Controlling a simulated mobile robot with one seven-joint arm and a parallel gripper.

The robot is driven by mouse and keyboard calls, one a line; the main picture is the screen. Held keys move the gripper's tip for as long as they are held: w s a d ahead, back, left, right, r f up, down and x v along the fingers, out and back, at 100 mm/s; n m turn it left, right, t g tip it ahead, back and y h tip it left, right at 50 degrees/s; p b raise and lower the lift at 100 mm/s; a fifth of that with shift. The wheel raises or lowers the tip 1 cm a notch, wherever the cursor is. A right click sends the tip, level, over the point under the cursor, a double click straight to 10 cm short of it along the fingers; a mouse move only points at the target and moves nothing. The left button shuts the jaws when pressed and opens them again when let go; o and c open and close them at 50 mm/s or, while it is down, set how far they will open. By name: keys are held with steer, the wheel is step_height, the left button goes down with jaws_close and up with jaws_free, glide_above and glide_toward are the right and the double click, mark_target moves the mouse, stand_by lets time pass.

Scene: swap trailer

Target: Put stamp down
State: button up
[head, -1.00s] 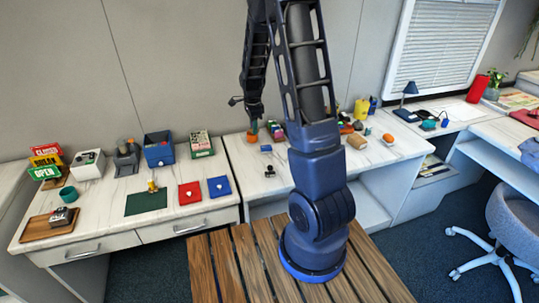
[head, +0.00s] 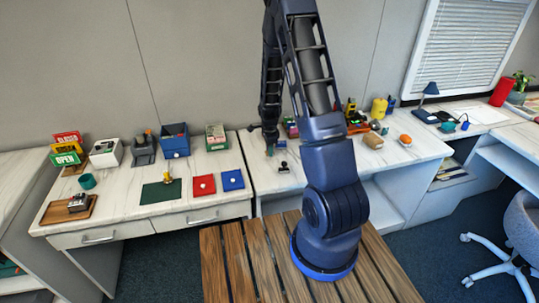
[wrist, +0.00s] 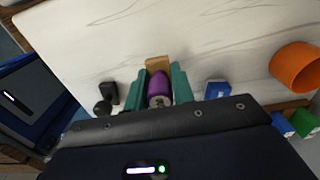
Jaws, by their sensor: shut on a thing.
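The stamp (wrist: 159,83) has a purple rounded handle and a wooden block base, seen in the wrist view. My gripper (wrist: 161,76) is shut on it, with a green finger on each side of the handle. In the head view my gripper (head: 270,150) is low over the left part of the middle white table (head: 300,180). The stamp is too small to make out there. I cannot tell whether its base touches the tabletop.
A small black object (head: 283,167) stands close by; a blue block (wrist: 216,89) and an orange cup (wrist: 296,68) also show in the wrist view. The left desk holds a green mat (head: 150,193), red pad (head: 204,185) and blue pad (head: 232,180). White tabletop beyond the stamp is clear.

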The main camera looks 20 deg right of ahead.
steer(key=shift+f, duration=1.35)
steer(key=shift+f, duration=0.15)
steer(key=o, duration=1)
